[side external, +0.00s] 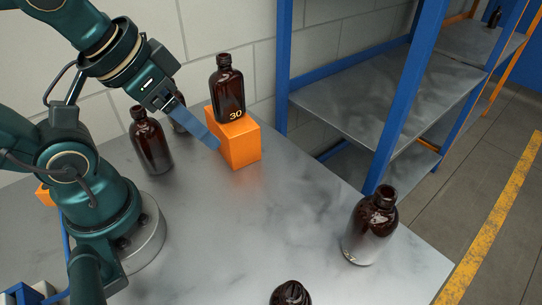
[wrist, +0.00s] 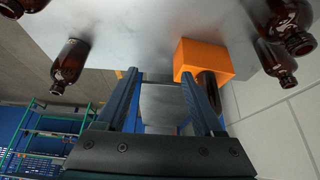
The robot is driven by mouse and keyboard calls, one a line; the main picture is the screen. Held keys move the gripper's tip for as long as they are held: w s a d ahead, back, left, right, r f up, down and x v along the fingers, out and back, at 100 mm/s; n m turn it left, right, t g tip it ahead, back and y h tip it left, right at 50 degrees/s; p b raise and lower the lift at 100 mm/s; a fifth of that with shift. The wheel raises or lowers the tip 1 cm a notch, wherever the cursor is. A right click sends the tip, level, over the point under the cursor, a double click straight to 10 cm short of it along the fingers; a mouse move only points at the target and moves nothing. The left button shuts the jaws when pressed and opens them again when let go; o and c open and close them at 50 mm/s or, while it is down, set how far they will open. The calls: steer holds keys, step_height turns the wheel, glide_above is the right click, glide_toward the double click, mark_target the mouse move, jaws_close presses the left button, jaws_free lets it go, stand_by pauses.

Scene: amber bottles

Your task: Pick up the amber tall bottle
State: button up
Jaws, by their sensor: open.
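Several amber bottles stand on the table; I cannot tell for sure which is the tall one. A dark amber bottle marked 30 (side external: 228,92) stands upright on an orange block (side external: 241,146). In the wrist view this block (wrist: 208,58) shows with a dark bottle (wrist: 210,88) at it, partly hidden by a finger. My gripper (side external: 216,146) is open and points down to the right, its fingertips beside the block's left side and below the bottle's base. In the wrist view the space between my fingers (wrist: 160,73) holds nothing.
Amber bottles stand at the left (side external: 152,145), behind my gripper (side external: 178,118), at the right (side external: 368,230) and at the front edge (side external: 291,295). A blue-framed metal shelf (side external: 365,97) is behind at the right. The table's middle (side external: 255,220) is clear.

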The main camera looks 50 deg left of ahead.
steer(key=w+a+r+t+y, duration=0.2)
steer(key=w+r+t, duration=0.1)
steer(key=w+r, duration=0.4)
steer(key=m+h, duration=1)
steer(key=h, duration=0.3)
glide_above(397, 196)
steer(key=s+a, duration=0.2)
steer(key=a, duration=0.1)
step_height(397, 196, down, 3)
steer(key=f, duration=0.7)
steer(key=shift+w+d+f, duration=0.2)
steer(key=shift+f, duration=0.05)
steer(key=shift+x, duration=2.6)
steer(key=shift+f, duration=0.1)
steer(key=shift+a, duration=0.1)
jaws_close()
